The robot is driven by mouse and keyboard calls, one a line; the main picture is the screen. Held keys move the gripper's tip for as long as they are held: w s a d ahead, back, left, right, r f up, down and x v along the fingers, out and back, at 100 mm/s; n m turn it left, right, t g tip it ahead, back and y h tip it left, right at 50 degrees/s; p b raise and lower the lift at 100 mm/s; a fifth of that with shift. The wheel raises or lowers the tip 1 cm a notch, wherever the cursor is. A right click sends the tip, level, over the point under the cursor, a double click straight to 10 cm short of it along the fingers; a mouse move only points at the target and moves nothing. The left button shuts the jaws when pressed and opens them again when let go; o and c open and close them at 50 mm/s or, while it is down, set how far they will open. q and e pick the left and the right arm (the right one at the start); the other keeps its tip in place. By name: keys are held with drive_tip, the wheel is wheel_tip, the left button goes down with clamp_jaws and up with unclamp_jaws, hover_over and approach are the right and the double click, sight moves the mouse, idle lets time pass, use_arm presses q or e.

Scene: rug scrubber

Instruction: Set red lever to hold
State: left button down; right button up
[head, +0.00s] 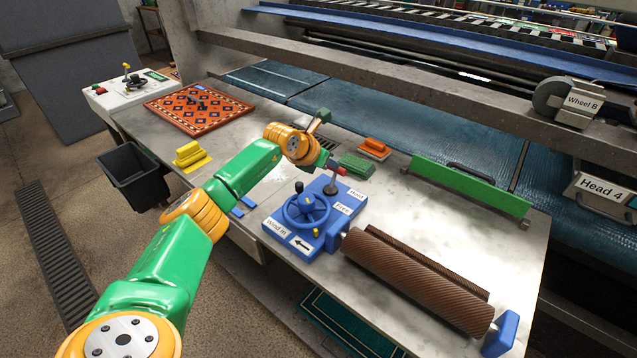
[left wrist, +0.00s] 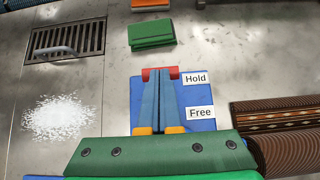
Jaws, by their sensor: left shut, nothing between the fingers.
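The blue control box (head: 290,240) stands on the metal table, with a handwheel (head: 307,209) and "Hold" (head: 356,194) and "Free" (head: 342,209) labels. A dark lever stem rises from its far part to a red handle (head: 338,169). In the left wrist view the red handle (left wrist: 147,75) shows around my fingertips, level with the "Hold" label (left wrist: 196,79). My left gripper (head: 326,161) is shut and empty, its tips at the handle; I cannot tell whether they touch. The fingers hide the lever stem in the wrist view. My right gripper is not in view.
A brown rolled rug (head: 420,280) lies right of the box. A green block (head: 357,165) and an orange brush (head: 374,148) sit beyond it, near a drain grate (left wrist: 67,40). A green bar (head: 470,187) stands at the back right. Bare table lies between.

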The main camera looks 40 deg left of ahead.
use_arm(q)
drive_tip(key=shift+w, duration=0.35)
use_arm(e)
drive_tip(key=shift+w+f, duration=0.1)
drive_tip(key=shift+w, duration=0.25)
use_arm(q)
drive_tip(key=shift+w, duration=0.1)
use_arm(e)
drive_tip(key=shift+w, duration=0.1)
use_arm(q)
drive_tip(key=shift+r, duration=0.1)
